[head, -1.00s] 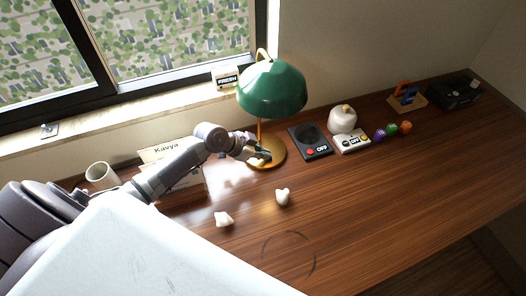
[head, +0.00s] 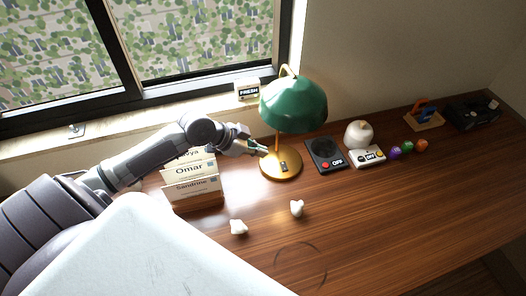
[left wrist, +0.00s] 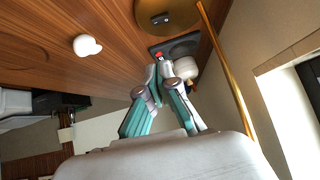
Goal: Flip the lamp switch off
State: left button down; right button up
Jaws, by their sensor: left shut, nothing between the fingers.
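The lamp has a green shade (head: 293,104) and a round gold base (head: 270,171) on the desk. A small dark switch (head: 283,167) shows on the base; I cannot tell which way it is set. My left gripper (head: 264,151) is shut and empty, just left of the lamp stem, near the upper left edge of the base. In the left wrist view the shut fingertips (left wrist: 162,60) are apart from the gold base (left wrist: 180,10), and the switch (left wrist: 162,18) shows on it. My right gripper is in neither view.
A black device with a red button (head: 325,155) stands right of the lamp, beside a white switch box (head: 367,158). Name cards (head: 193,188) stand under my left arm. Two small white pieces (head: 297,208) lie in front. The desk's front right is clear.

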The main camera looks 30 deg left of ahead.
pick_arm(q)
jog(key=shift+w+a+r+y+b, duration=0.1)
jog(key=shift+w+a+y+b, duration=0.25)
jog(key=shift+w+b, duration=0.45)
jog(key=shift+s, duration=0.2)
send_over(284, 166)
jog(key=s+a, duration=0.1)
notch_tip(284, 166, down, 6)
jog(key=shift+f+p, duration=0.2)
jog(key=shift+p, duration=0.25)
jog(key=f, duration=0.3)
jog(key=shift+w+a+f, duration=0.1)
jog(key=shift+w+f, duration=0.15)
jog(key=shift+f, duration=0.05)
jog(key=shift+a+f, duration=0.1)
jog(key=shift+f, duration=0.4)
